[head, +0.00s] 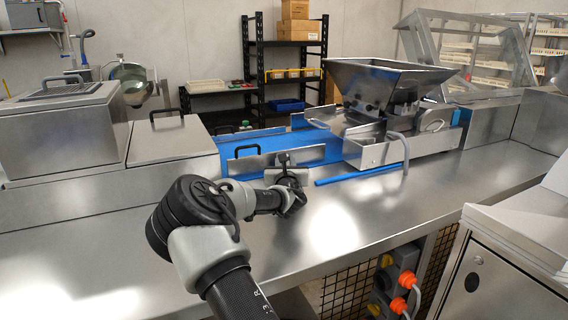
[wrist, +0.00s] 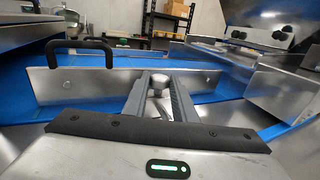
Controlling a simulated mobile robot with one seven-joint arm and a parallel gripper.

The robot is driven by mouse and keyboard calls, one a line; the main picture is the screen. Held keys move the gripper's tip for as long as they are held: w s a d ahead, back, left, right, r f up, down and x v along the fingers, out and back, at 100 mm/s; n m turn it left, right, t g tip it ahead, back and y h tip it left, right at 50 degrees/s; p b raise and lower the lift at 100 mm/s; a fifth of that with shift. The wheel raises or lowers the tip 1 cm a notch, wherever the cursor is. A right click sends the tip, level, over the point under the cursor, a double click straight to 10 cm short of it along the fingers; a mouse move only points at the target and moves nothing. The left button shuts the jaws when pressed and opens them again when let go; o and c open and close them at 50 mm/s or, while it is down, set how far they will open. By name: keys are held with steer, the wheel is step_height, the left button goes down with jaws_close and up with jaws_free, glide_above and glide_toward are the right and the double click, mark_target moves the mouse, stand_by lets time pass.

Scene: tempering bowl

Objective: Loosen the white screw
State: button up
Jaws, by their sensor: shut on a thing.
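My gripper (head: 287,162) reaches over the steel counter to the metal guide plate beside the blue belt. In the wrist view, my gripper's two fingers (wrist: 159,84) point at the plate and are shut on a small pale, rounded knob, which looks like the white screw (wrist: 159,80). The screw lies between the fingers, near the middle of the guide plate (wrist: 105,86). Its shaft and lower part are hard to make out. In the head view, my gripper and arm hide the screw.
A blue conveyor belt (head: 222,148) runs behind the plate. A black handle (wrist: 78,46) rises at the left of the plate. A steel hopper machine (head: 385,90) stands to the right, with a blue rod (head: 350,177) in front. The front counter (head: 400,205) is clear.

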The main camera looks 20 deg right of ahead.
steer(key=n+y+b, duration=0.1)
steer(key=y, duration=0.1)
steer(key=n+y+b, duration=0.1)
steer(key=d+n+t+y+b, duration=0.1)
steer(key=y, duration=0.1)
steer(key=shift+s+d+f+n+y, duration=0.1)
steer(key=shift+f+n+y, duration=0.15)
steer(key=shift+n+y, duration=0.05)
steer(key=shift+d+r+n+y+b, duration=0.1)
steer(key=shift+n+y+b, duration=0.4)
steer(key=shift+y, duration=0.3)
steer(key=shift+d+r+n+y+b, duration=0.1)
steer(key=shift+n+y+b, duration=0.4)
steer(key=shift+y, duration=0.3)
steer(key=shift+r+y, duration=0.1)
steer(key=shift+y, duration=0.2)
steer(key=o, duration=1)
steer(key=s+d, duration=0.1)
steer(key=s, duration=0.4)
steer(key=s+d, duration=0.1)
steer(key=s, duration=0.5)
steer(key=s+d, duration=0.1)
steer(key=s, duration=0.5)
